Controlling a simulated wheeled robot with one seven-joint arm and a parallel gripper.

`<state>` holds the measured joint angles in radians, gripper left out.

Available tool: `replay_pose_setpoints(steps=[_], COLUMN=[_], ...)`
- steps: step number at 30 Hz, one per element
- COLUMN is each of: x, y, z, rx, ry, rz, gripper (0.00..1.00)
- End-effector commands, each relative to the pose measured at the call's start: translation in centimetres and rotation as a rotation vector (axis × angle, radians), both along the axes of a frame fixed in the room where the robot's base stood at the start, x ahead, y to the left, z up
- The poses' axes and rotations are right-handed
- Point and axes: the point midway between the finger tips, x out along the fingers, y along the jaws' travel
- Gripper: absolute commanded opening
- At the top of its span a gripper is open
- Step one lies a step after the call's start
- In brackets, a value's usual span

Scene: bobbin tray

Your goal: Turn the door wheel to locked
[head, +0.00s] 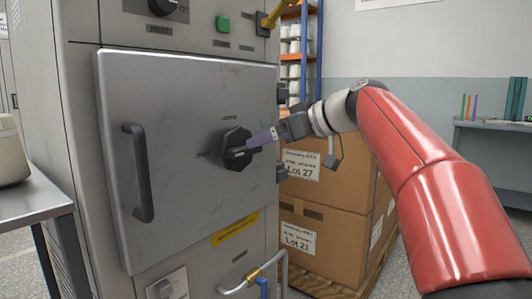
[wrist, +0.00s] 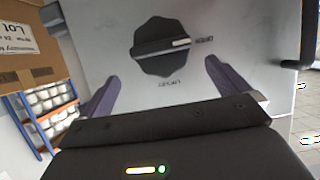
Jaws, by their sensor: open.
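The door wheel (head: 236,148) is a black lobed knob with a raised bar, on a grey metal door (head: 180,180). In the wrist view the wheel (wrist: 160,47) shows its bar lying nearly level, with a white mark at the right end facing a small label (wrist: 204,40). Another label (wrist: 169,84), perhaps "locked", sits a quarter turn away; in the head view it is above the wheel. My gripper (head: 257,142) is in front of the wheel's right side, open and empty. In the wrist view its purple fingers (wrist: 161,72) are spread wide, apart from the bar.
A black door handle (head: 138,172) stands at the door's left. Cardboard boxes (head: 325,180) are stacked on a pallet right of the cabinet, near my arm. A metal table (head: 30,205) stands at left.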

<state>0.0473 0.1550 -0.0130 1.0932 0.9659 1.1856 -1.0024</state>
Motion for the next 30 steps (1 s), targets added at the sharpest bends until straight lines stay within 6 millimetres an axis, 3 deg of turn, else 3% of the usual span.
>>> replay_pose_setpoints(steps=[15, 26, 30], x=[3.9, 4.3, 4.3], y=[5.1, 5.5, 5.5], z=[-2.6, -2.9, -2.8], rx=[0.000, -0.001, 0.000], ry=[0.000, 0.001, 0.000], rz=[0.002, 0.000, 0.000], gripper=[1.00, 1.00, 0.82])
